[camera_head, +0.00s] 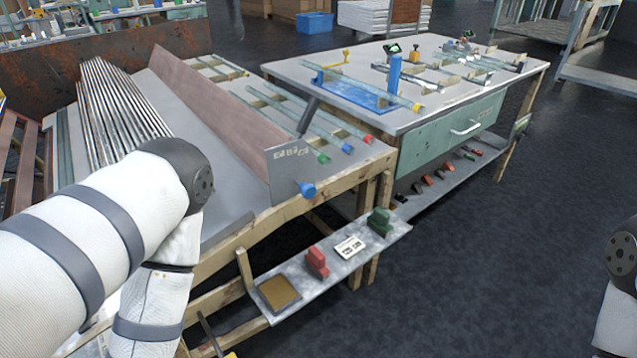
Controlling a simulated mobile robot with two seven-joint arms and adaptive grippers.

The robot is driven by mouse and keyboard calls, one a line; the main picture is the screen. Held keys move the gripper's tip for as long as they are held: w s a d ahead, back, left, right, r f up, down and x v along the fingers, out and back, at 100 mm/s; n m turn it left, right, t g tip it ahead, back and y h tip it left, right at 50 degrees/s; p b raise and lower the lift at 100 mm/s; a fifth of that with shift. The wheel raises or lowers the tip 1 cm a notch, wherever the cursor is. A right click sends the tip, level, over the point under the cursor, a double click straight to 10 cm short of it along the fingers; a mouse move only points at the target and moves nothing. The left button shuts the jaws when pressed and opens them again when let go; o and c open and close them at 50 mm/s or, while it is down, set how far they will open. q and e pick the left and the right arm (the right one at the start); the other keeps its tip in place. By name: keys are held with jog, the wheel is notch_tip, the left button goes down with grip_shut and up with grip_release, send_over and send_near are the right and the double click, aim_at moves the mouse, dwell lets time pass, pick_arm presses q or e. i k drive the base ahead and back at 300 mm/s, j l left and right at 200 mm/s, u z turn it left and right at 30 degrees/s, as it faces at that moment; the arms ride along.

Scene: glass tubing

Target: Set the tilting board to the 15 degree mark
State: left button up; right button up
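The tilting board (208,108) is a long brownish board standing tilted along the left workbench. At its near end is a grey plate (288,172) with small marks that are too small to read. A blue knob (307,190) sits at the plate's lower right corner. A dark lever (307,116) rises at a slant behind the plate. I cannot tell which mark the board is at. My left arm covers the lower left of the view, and its gripper is not in view. Only a little of my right arm shows at the right edge, without its gripper.
Metal rods (108,105) lie left of the board, and glass tubes (318,122) with coloured ends lie right of it. A low front shelf (322,268) holds a red block (317,262), a green block (379,222) and a label card. A second workbench (455,112) stands right. The floor at lower right is clear.

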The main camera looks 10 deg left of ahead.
aim_at(246, 133)
jog(key=i+j+u, duration=0.1)
jog(key=i+u, duration=0.3)
jog(key=i+l+u, duration=0.1)
jog(key=i+u, duration=0.3)
jog(key=i, duration=0.15)
